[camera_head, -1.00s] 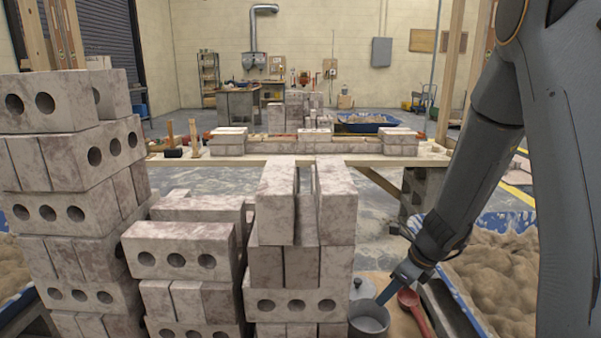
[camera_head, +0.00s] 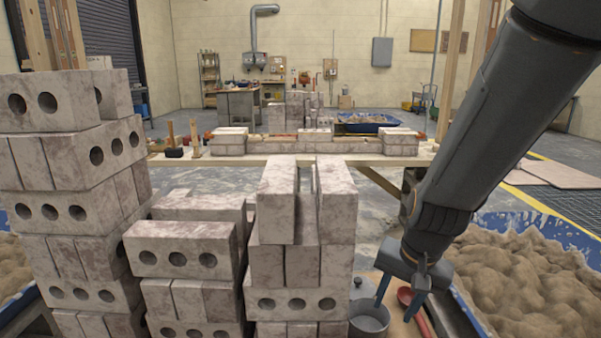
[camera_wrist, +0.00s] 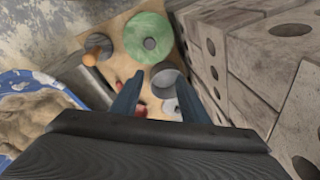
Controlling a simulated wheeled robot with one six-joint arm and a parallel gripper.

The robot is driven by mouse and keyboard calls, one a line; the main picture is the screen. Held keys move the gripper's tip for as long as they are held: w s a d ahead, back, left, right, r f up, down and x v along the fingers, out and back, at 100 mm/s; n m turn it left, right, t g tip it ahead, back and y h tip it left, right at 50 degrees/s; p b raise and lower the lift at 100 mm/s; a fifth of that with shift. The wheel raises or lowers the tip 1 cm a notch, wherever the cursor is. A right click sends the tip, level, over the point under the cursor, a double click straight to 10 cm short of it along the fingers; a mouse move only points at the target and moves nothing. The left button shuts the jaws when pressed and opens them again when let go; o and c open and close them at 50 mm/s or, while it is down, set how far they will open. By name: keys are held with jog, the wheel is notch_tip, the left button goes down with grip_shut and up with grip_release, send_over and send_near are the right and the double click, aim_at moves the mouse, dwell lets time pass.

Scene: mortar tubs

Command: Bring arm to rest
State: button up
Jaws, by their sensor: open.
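My gripper (camera_head: 398,300) is at the lower right of the head view, pointing down, with its two fingers apart and nothing between them. It hangs above a board that holds a grey metal pot (camera_head: 368,322) and a red scoop-like tool (camera_head: 406,298). In the wrist view my gripper (camera_wrist: 158,98) shows two spread fingers over the same board (camera_wrist: 108,38). The pot's grey round shape (camera_wrist: 164,80) lies just beyond the fingertips. Part of the red tool (camera_wrist: 138,88) shows between the fingers.
Stacked bricks (camera_head: 300,265) stand close to the left of my gripper. A blue tub of mortar (camera_head: 520,270) lies to the right. A green disc (camera_wrist: 148,38) lies on the board. A timber beam with a low brick wall (camera_head: 310,148) crosses further back.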

jog(key=s+a+r+n+g, duration=0.1)
jog(key=s+a+r+n, duration=0.4)
jog(key=s, duration=0.2)
jog(key=s+a+r+n+g, duration=0.1)
jog(key=s+a+r+n, duration=0.35)
jog(key=s, duration=0.35)
jog(key=d+r+m+p, duration=0.3)
jog(key=d+r+p, duration=0.6)
jog(key=p, duration=1)
notch_tip(320, 180, up, 2)
jog(key=shift+w+d+r+h, duration=0.1)
jog(key=shift+w+d+h, duration=0.1)
jog(key=shift+w+h, duration=0.15)
jog(key=shift+m, duration=0.25)
